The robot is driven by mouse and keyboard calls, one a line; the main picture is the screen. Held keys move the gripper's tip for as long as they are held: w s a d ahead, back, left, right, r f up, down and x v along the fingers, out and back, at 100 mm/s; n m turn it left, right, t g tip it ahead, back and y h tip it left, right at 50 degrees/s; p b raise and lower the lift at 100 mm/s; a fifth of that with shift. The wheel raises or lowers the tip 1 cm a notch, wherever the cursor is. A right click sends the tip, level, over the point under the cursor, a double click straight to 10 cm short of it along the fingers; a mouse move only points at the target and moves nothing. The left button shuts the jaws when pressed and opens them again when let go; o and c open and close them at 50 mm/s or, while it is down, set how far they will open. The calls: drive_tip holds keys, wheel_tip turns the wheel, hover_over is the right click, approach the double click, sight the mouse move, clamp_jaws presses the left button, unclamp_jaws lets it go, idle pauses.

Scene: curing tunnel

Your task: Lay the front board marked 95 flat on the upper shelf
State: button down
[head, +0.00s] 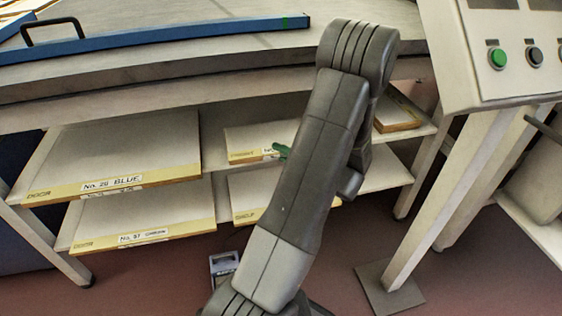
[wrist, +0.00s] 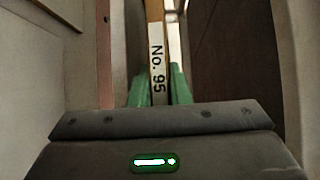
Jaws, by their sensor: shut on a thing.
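The board marked No. 95 (wrist: 157,62) shows edge-on in the wrist view, its label between the green fingers. My gripper (wrist: 158,90) is shut on this edge. In the head view a green finger of my gripper (head: 282,151) meets the label end of a pale board with a yellow edge (head: 245,155). Only "No" of that label shows; my arm hides the rest and the board's right part. This board looks level, over the middle of the upper shelf (head: 215,120). I cannot tell whether it touches the shelf or is held just above it.
Board No. 28 BLUE (head: 115,165) lies left on the upper shelf. A small board (head: 397,113) lies at the right. The worktop (head: 150,65) overhangs; a control-panel leg (head: 455,190) stands right.

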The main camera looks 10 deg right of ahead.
drive_tip(key=shift+f+b, duration=0.35)
drive_tip(key=shift+f, duration=1.05)
drive_tip(key=shift+f, duration=0.1)
drive_tip(key=c, duration=1.4)
unclamp_jaws()
drive_tip(key=shift+o, duration=0.2)
drive_tip(key=b+v, duration=0.2)
drive_tip(key=v, duration=1)
drive_tip(key=shift+w, duration=0.1)
